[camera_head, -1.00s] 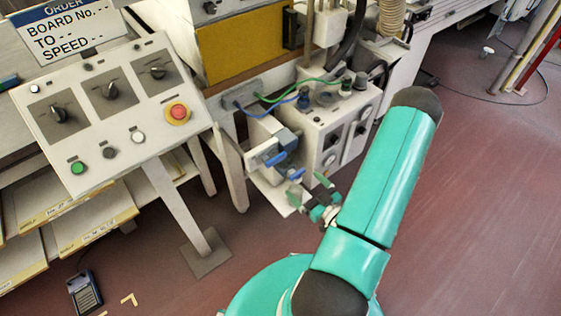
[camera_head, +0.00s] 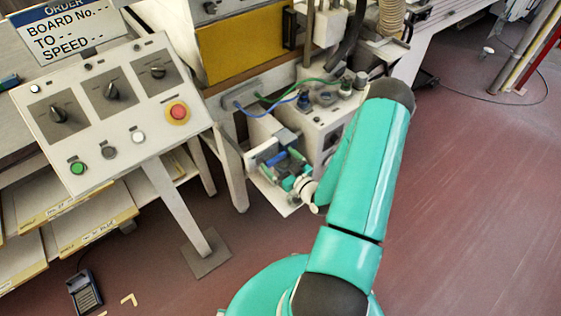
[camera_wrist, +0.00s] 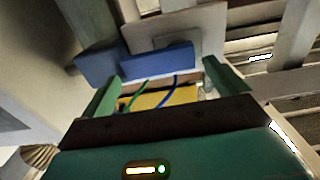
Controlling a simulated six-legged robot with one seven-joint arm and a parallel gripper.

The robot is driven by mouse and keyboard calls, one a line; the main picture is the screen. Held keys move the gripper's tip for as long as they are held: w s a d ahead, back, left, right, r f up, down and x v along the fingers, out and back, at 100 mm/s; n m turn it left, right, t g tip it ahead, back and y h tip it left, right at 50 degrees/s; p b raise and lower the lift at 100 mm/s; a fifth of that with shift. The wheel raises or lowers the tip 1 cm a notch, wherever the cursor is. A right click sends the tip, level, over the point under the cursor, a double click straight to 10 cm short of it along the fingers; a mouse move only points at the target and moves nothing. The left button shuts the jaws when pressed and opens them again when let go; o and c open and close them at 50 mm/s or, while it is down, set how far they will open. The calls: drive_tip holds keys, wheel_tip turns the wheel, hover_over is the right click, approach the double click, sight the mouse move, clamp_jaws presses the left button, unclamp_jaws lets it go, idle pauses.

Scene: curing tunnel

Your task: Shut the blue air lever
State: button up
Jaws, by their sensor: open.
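The blue air lever shows in the head view (camera_head: 275,158) as a short blue bar on the small fitting beside the white air unit, partly hidden by my gripper. In the wrist view the blue lever (camera_wrist: 137,65) is a thick bar lying across the picture just beyond my fingertips. My gripper (camera_wrist: 162,74) is open, its two green fingers apart, with nothing seen held between them. The lever's left end reaches past the left finger. I cannot tell whether the fingers touch it. In the head view my gripper (camera_head: 288,168) is at the fitting.
The white air unit (camera_head: 322,125) with knobs stands right behind my gripper, with green and blue hoses above. A control panel (camera_head: 110,110) with a red emergency button (camera_head: 178,112) is at left.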

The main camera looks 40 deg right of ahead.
drive_tip(key=c, duration=1.4)
drive_tip(key=shift+f+m, duration=0.15)
drive_tip(key=shift+m, duration=0.25)
drive_tip(key=m, duration=0.1)
drive_tip(key=f+m, duration=0.1)
drive_tip(key=m, duration=0.1)
drive_tip(key=shift+d, duration=0.15)
drive_tip(key=shift+s+a+f+m, duration=0.1)
drive_tip(key=shift+a+f+m, duration=0.3)
drive_tip(key=shift+m, duration=1.95)
drive_tip(key=shift+a+f+m, duration=0.25)
drive_tip(key=shift+f+m, duration=0.4)
drive_tip(key=shift+m, duration=1.75)
drive_tip(key=shift+s+a+f+m, duration=0.1)
drive_tip(key=shift+a+f+m, duration=0.3)
drive_tip(key=shift+m, duration=1.95)
drive_tip(key=shift+f, duration=0.1)
